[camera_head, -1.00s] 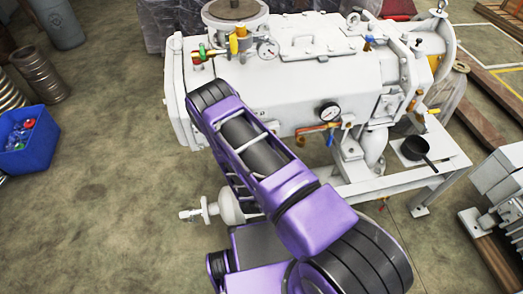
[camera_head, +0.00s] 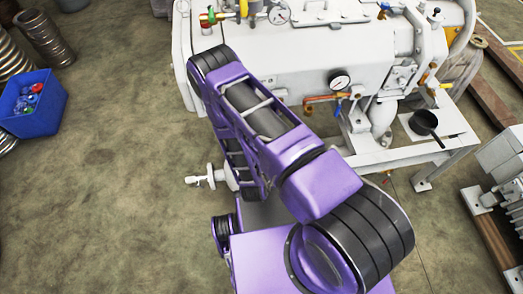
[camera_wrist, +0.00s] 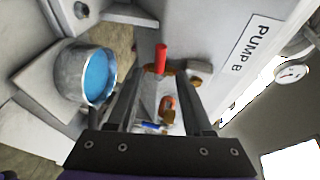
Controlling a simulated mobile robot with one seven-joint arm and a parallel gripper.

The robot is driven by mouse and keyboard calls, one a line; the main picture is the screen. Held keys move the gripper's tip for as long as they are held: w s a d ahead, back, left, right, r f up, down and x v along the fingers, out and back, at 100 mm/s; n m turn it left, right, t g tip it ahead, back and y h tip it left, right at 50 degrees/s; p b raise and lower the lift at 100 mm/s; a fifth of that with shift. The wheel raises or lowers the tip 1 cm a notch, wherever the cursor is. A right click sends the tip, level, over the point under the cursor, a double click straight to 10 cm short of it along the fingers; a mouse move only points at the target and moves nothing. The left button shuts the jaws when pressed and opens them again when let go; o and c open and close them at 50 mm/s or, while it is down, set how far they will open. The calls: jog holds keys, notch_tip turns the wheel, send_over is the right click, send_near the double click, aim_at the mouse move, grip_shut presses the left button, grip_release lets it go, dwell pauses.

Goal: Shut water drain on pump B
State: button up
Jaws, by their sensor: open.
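Pump B is the large white machine (camera_head: 270,65) at the top of the head view. Its "PUMP B" label (camera_wrist: 250,42) shows in the wrist view. A small valve with a red handle (camera_wrist: 161,58) shows ahead, between the finger tips in the picture. An orange and brass fitting (camera_wrist: 168,106) and a blue handle (camera_wrist: 150,127) appear between the fingers lower down. I cannot tell which of these is the water drain. My gripper (camera_wrist: 160,78) is open, with nothing seen held. In the head view my arm hides it.
A grey round container with a blue inside (camera_wrist: 98,75) is left of the fingers. A gauge (camera_wrist: 291,73) is at right.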

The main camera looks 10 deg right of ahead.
jog(key=v, duration=1)
jog(key=shift+r, duration=0.1)
